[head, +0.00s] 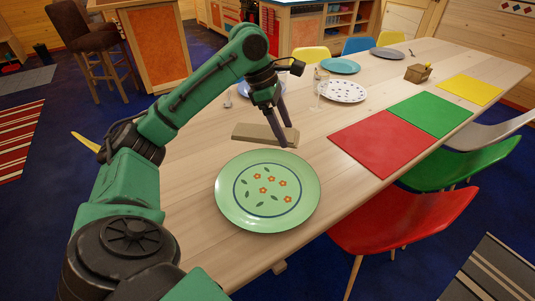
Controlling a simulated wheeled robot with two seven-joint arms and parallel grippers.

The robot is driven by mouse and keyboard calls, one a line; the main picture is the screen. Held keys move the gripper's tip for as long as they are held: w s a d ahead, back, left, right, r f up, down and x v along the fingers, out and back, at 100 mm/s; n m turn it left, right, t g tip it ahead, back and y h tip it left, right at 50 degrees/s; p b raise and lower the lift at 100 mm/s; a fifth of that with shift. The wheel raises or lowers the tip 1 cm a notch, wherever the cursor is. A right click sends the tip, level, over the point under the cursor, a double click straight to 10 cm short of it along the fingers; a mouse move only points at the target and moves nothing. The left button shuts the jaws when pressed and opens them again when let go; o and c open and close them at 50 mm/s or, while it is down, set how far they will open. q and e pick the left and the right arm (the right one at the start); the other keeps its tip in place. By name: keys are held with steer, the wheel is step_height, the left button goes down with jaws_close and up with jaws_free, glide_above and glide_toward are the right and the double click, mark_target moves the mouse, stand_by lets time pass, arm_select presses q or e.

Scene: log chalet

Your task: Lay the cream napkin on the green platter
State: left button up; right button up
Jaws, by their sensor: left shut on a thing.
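The cream napkin (252,132) shows as a folded, flat beige strip just beyond the green platter. My left gripper (283,141) is shut on its right part, with the fingers pointing down. The napkin seems to be above the table, but its exact height is hard to tell. The green platter (232,209) is round and light green, with a dark ring, orange flowers and leaves. It lies on the near end of the wooden table with nothing on it. My right gripper is not in view.
The wooden table (330,215) also bears a red placemat (378,143), a green placemat (430,113) and a yellow placemat (469,90) on the right. A clear glass (320,88) and a spotted plate (343,92) stand behind the gripper. Chairs line the right side.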

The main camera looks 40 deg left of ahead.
arm_select(q)
steer(key=b, duration=0.1)
glide_above(284, 190)
steer(key=a, duration=0.1)
step_height(284, 190, down, 6)
steer(key=f, duration=0.5)
steer(key=f+b, duration=0.1)
steer(key=f, duration=0.4)
steer(key=f+b, duration=0.1)
steer(key=f, duration=0.4)
steer(key=shift+s+a+f, duration=0.1)
steer(key=shift+s+f, duration=0.15)
steer(key=shift+s, duration=0.15)
steer(key=o, duration=1.2)
steer(key=shift+c, duration=0.2)
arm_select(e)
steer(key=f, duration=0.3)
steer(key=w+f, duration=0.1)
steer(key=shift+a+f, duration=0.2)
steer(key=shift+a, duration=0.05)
arm_select(q)
steer(key=shift+r, duration=0.1)
steer(key=v, duration=1.2)
steer(key=shift+p, duration=0.4)
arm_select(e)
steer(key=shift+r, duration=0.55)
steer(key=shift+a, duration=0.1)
